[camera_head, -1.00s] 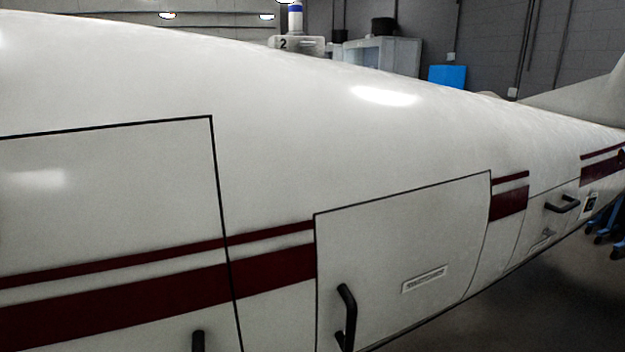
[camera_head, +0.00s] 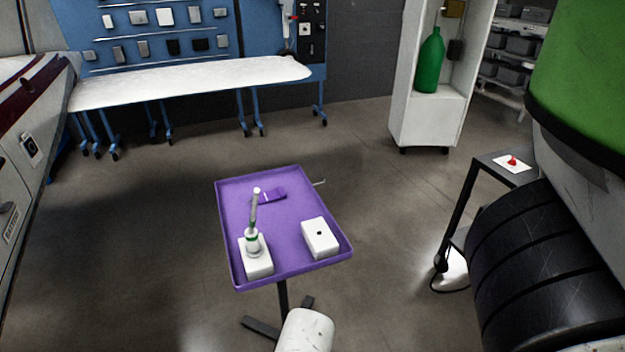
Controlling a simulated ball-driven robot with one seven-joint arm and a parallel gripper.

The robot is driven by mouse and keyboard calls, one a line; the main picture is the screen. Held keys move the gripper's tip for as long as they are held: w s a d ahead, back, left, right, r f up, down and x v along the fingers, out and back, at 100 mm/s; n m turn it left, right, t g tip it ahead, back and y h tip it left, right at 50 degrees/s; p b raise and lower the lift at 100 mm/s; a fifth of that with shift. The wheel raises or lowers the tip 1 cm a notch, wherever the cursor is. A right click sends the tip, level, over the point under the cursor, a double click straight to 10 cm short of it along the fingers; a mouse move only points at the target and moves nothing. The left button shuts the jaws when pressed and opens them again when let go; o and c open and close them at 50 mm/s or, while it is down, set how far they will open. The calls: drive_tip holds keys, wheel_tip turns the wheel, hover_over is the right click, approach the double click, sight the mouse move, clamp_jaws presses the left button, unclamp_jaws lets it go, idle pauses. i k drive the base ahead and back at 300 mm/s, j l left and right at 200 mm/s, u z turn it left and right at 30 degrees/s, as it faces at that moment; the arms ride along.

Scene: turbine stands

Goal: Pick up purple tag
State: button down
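A purple tag (camera_head: 269,194) lies flat near the far edge of a purple tray (camera_head: 293,208). It is a darker purple than the tray and has a light stripe across it. On the tray's near left a white block (camera_head: 257,262) carries an upright white and grey piece with a green band. Its grey stem rises just in front of the tag's left end. Another white block (camera_head: 320,237) with a dark hole sits at the tray's right. My gripper is not in view.
The tray stands on a dark stand with open floor around it. A blue rack with a white bench (camera_head: 190,84) is behind, and a white cabinet with a green bottle (camera_head: 430,62) is at back right. A large black ribbed body (camera_head: 535,270) stands at right.

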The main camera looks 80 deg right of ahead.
sight(271, 194)
drive_tip(key=z, duration=1.3)
